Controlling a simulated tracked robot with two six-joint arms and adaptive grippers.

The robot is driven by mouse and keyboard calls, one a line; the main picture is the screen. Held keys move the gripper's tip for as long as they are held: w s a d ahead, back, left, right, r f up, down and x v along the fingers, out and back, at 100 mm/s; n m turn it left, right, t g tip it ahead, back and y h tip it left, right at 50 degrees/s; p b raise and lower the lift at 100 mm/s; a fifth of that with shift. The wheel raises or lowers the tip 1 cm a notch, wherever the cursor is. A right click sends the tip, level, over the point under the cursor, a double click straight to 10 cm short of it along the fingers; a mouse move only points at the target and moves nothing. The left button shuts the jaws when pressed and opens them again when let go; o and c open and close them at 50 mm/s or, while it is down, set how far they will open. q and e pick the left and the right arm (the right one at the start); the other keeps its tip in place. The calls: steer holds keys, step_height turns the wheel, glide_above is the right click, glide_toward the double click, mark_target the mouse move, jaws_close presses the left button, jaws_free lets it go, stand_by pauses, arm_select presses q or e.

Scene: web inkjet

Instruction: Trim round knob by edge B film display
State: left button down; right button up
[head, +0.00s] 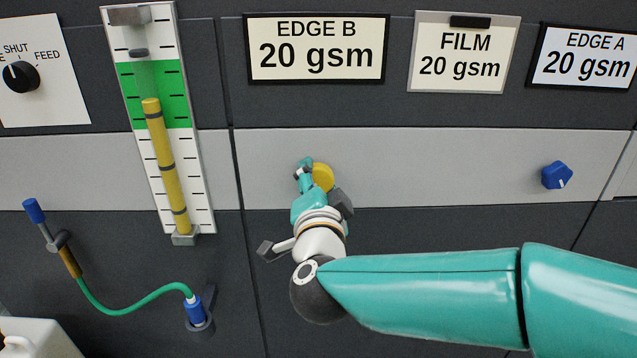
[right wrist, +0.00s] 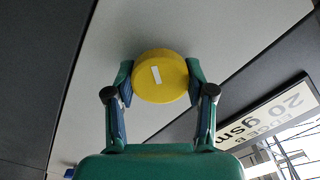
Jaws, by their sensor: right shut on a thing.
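The round yellow knob (head: 323,177) sits on the light grey panel strip below the Edge B display (head: 316,49), which reads 20 gsm. In the right wrist view the knob (right wrist: 160,76) shows its face with a short white mark, tilted a little off upright. My right gripper (head: 309,170) is shut on the knob; in the right wrist view its two fingers (right wrist: 160,82) touch the knob's left and right sides. The Film display (head: 460,55) and Edge A display (head: 585,58) also read 20 gsm. My left gripper is out of view.
A blue lobed knob (head: 557,175) is on the same strip at right. A gauge with a yellow column (head: 168,165) stands at left. A black selector (head: 20,76), a green hose (head: 130,308) and a white container (head: 38,338) are farther left.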

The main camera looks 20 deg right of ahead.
steer(key=shift+d+f, duration=0.1)
steer(key=o, duration=1.2)
steer(key=shift+c, duration=0.2)
steer(key=shift+s, duration=0.1)
steer(key=v, duration=1.2)
